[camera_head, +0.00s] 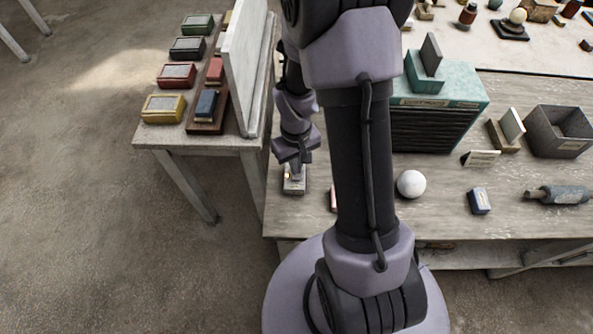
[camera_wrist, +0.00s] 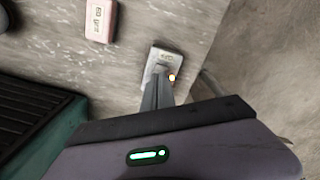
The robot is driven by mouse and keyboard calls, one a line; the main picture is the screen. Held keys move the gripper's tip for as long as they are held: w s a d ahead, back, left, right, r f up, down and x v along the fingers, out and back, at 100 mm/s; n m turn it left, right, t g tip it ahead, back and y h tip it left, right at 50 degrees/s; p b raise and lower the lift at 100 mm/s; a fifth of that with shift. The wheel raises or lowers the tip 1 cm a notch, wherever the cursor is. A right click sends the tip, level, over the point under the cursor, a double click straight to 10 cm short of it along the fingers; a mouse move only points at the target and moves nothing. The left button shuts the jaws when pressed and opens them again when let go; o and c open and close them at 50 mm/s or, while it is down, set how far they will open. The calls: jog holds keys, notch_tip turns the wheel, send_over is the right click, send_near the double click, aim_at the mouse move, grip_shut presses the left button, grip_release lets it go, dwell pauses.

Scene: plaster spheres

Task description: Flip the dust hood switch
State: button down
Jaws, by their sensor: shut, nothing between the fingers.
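The dust hood switch (camera_head: 294,184) is a small pale box with a plate, near the left end of the wooden workbench. It also shows in the wrist view (camera_wrist: 163,58), with a small glowing orange-red light on its side. My gripper (camera_head: 295,170) points down at the switch. In the wrist view its closed fingers (camera_wrist: 158,78) reach over the lower part of the switch and hide its lever, if any. The fingers are shut with nothing between them. I cannot tell whether the tips touch the switch.
A white sphere (camera_head: 411,184) and a blue block (camera_head: 479,201) lie on the bench to the right. A pink block (camera_wrist: 101,20) lies near the switch. A teal cabinet (camera_head: 447,100) stands behind. An upright white panel (camera_head: 245,65) stands on the left table.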

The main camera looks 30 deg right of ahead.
jog(key=shift+f+b, duration=1.15)
jog(key=shift+f, duration=0.15)
dwell(0.5)
jog(key=shift+r, duration=0.1)
notch_tip(320, 180, up, 7)
jog(key=p, duration=0.5)
jog(key=shift+p, duration=0.3)
